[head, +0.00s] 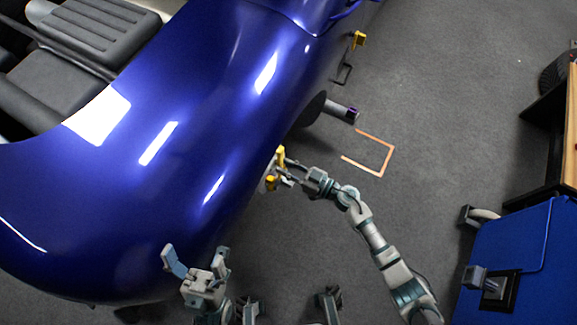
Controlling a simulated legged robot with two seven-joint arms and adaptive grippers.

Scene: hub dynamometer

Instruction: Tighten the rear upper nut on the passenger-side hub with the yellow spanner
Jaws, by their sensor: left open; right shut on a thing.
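The yellow spanner (281,155) is upright-looking in the picture at the side of the blue car (190,130). My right gripper (284,174) is shut on it, close against the bodywork. A second small yellow patch (271,183) shows just below; I cannot tell if it is part of the spanner. The passenger-side hub and its nuts are hidden by the bodywork and my gripper, so I cannot tell whether the spanner sits on a nut. My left gripper (196,262) is open and empty, in front of the car's lower side.
An orange corner marking (381,155) lies on the grey floor. Another yellow item (359,40) is further back. A blue cabinet (520,255) stands at right.

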